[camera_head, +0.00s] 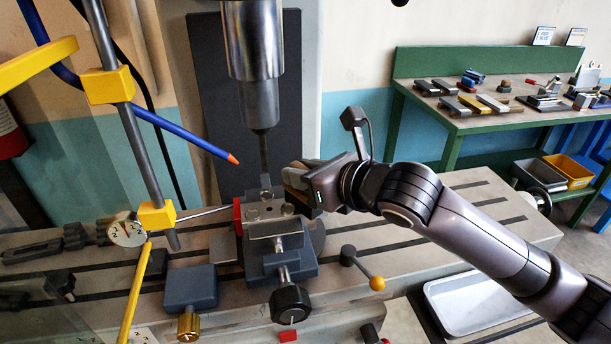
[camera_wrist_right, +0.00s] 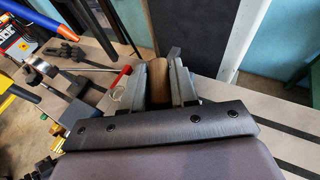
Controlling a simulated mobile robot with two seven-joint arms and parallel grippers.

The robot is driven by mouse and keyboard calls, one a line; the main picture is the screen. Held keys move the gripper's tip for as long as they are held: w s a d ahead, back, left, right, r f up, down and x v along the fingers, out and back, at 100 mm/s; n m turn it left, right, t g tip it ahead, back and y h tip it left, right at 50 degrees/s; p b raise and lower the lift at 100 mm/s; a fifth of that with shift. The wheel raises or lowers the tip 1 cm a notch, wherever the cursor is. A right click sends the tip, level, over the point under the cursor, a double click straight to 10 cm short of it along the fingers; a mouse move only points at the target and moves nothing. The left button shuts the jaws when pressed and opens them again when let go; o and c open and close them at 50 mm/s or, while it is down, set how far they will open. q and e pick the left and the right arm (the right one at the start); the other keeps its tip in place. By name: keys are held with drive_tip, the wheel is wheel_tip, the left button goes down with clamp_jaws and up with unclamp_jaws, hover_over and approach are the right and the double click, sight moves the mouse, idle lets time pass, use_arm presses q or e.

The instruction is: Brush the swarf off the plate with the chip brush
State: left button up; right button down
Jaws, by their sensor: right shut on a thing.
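My right gripper (camera_head: 296,178) comes in from the right, beside the vise under the milling spindle. In the right wrist view its fingers (camera_wrist_right: 158,82) are shut on a tan, wood-coloured piece, which looks like the handle of the chip brush (camera_wrist_right: 159,84). The brush's bristles are hidden. The grey plate (camera_head: 275,228) sits at the top of the vise (camera_head: 282,262), with round bolt heads or holes on its top. I cannot make out swarf on it at this size. My left gripper is not in view.
The spindle (camera_head: 256,60) and its tool hang close above the plate. A blue hose with an orange tip (camera_head: 232,158) and a yellow-jointed stand with a dial (camera_head: 127,230) crowd the left. A green bench (camera_head: 450,122) with tools stands at the back right.

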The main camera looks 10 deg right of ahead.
drive_tip(key=shift+w, duration=1.35)
drive_tip(key=shift+s, duration=2.25)
drive_tip(key=s+r, duration=0.2)
drive_tip(key=s, duration=0.6)
drive_tip(key=shift+r, duration=0.25)
